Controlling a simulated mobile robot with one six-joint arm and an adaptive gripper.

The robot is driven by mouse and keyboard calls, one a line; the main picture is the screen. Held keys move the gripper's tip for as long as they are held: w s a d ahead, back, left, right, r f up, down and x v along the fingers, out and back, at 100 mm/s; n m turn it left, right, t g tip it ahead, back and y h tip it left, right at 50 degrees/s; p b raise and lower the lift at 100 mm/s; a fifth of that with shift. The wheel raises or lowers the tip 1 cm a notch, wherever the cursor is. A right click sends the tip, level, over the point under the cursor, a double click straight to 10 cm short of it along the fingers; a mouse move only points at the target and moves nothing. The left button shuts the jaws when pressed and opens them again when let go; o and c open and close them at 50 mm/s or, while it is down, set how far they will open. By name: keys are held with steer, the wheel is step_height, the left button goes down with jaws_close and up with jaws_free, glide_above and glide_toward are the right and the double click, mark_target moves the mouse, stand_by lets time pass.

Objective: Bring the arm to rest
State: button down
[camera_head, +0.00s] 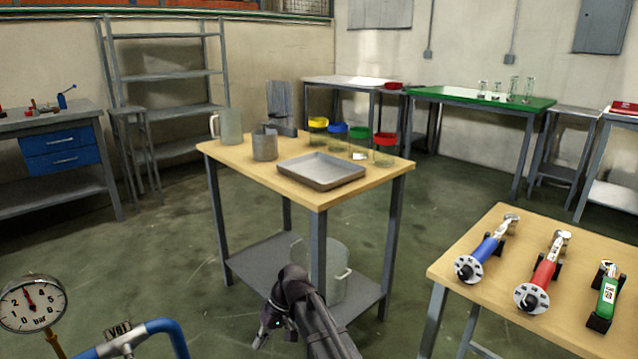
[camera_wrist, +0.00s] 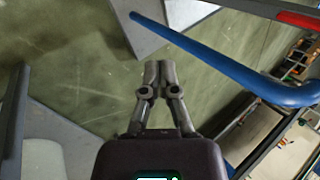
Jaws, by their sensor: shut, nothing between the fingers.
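My gripper (camera_wrist: 159,70) is shut and empty in the wrist view, its two fingertips together over the green floor. In the head view my arm reaches in from the bottom centre, and my gripper (camera_head: 262,340) hangs low in front of the wooden-topped table (camera_head: 240,160). Nothing is held. The fingers are small and dark in the head view.
A blue pipe (camera_head: 165,328) and a pressure gauge (camera_head: 32,303) stand at the lower left; the blue pipe (camera_wrist: 215,62) passes close beside my gripper in the wrist view. A tool table (camera_head: 490,285) stands at right. Open floor (camera_head: 150,250) lies left of the middle table.

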steer(key=s+d+m+t+h+p, duration=0.2)
steer(key=d+m+h, duration=0.1)
steer(key=d, duration=1.3)
steer(key=s+d+m+t+h+p, duration=0.2)
steer(key=s+d+m+h, duration=0.1)
steer(key=d, duration=1.3)
step_height(320, 180, up, 39)
steer(key=p, duration=3.7)
steer(key=shift+w+f, duration=0.15)
steer(key=shift+w, duration=0.05)
steer(key=shift+s, duration=0.1)
